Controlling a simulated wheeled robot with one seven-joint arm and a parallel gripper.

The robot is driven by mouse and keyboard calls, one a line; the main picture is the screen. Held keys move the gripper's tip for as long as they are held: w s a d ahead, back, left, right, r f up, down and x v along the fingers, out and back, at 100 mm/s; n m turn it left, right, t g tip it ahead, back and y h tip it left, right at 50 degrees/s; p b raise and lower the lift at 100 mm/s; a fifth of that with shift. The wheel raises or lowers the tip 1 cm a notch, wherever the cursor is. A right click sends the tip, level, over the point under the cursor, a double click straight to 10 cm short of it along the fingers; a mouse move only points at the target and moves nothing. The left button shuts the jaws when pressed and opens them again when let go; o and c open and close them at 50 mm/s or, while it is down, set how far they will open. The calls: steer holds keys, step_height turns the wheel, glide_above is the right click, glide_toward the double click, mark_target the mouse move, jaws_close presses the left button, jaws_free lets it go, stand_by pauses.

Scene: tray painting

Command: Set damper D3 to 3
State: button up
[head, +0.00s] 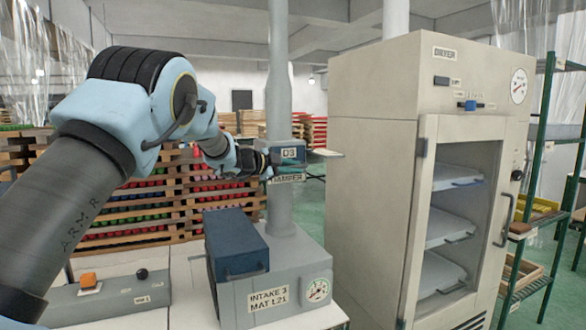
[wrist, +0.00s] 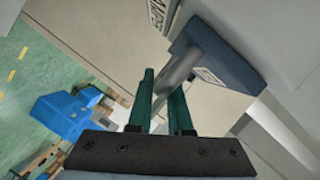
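Damper D3 is a blue-grey housing (head: 297,145) on the grey duct, with a "D3" label and a "DAMPER" label below it. My gripper (head: 272,162) is right at the left side of this housing in the head view. In the wrist view its two green fingers (wrist: 161,88) stand apart with a gap between them. A grey rod (wrist: 178,72) runs from a dark blue block (wrist: 225,52) with a pale label down to the fingertips. I cannot tell whether the fingers touch the rod. The damper's setting cannot be read.
Below the duct stands a grey intake unit (head: 290,275) labelled "INTAKE 3 MAT L21", with a blue box (head: 235,243) and a dial (head: 317,290). A cream dryer cabinet (head: 372,180) stands close on the right. A control box (head: 110,298) is at lower left. Stacked pallets fill the background.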

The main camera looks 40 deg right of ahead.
jaws_close()
stand_by(0.8)
steer(key=shift+s+f, duration=0.1)
steer(key=s, duration=0.1)
steer(key=s+a+b, duration=0.1)
steer(key=s, duration=0.1)
steer(key=s+a+b, duration=0.1)
steer(key=s, duration=0.1)
steer(key=shift+s+a, duration=0.15)
steer(key=o, duration=0.6)
jaws_free()
steer(key=shift+c, duration=0.2)
